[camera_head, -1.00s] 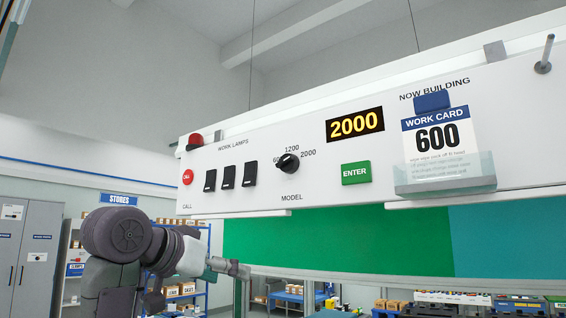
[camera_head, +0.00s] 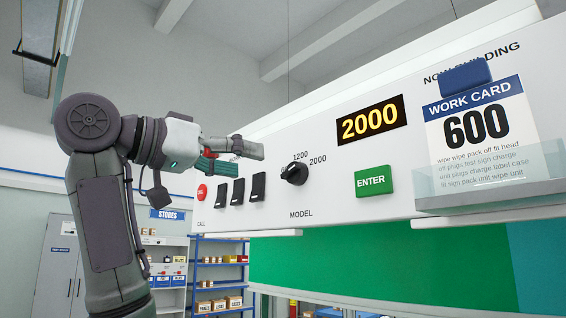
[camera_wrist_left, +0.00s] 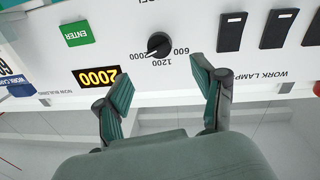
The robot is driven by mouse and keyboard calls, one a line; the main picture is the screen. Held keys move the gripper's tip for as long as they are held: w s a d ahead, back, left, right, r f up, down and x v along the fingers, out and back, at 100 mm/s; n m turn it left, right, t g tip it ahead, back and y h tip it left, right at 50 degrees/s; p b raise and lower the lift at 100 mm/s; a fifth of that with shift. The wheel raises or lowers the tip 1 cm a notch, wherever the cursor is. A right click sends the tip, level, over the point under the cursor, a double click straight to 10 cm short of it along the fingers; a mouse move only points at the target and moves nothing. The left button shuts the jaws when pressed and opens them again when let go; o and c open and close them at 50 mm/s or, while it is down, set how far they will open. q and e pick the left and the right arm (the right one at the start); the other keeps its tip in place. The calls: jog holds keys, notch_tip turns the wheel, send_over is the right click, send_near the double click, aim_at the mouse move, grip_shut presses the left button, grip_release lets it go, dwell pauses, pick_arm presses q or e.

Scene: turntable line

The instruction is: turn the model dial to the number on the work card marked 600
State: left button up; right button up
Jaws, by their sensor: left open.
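The model dial (camera_head: 294,173) is a black round knob on the white panel, with 1200 and 2000 readable beside it in the head view. In the left wrist view the dial (camera_wrist_left: 159,45) appears upside down with 600, 1200 and 2000 around it; its pale mark points toward 2000. The display (camera_head: 371,120) reads 2000. The work card (camera_head: 480,130) reads 600. My left gripper (camera_head: 254,150) is raised left of the dial in the head view. In the wrist view its open, empty fingers (camera_wrist_left: 163,82) point toward the panel, apart from the dial. My right gripper is out of view.
A green ENTER button (camera_head: 373,181) is right of the dial. Black work lamp switches (camera_head: 238,191) and a red call button (camera_head: 202,191) are to its left. A clear holder (camera_head: 490,185) juts out below the card. Shelves (camera_head: 218,270) stand behind, lower left.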

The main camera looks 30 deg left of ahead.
aim_at(287, 172)
pick_arm(q)
jog(key=p+x, duration=0.1)
jog(key=x, duration=0.4)
jog(key=shift+w+d, duration=0.15)
jog(key=shift+w, duration=0.1)
jog(key=p+x, duration=0.1)
jog(key=x, duration=0.1)
jog(key=shift+w+d, duration=0.1)
jog(key=shift+w, duration=0.25)
jog(key=shift+w+d, duration=0.1)
jog(key=shift+w, duration=0.1)
jog(key=shift+w+d+p, duration=0.1)
jog(key=shift+w+p, duration=0.2)
jog(key=shift+w+d+f, duration=0.1)
jog(key=shift+w, duration=0.05)
jog(key=c, duration=1.1)
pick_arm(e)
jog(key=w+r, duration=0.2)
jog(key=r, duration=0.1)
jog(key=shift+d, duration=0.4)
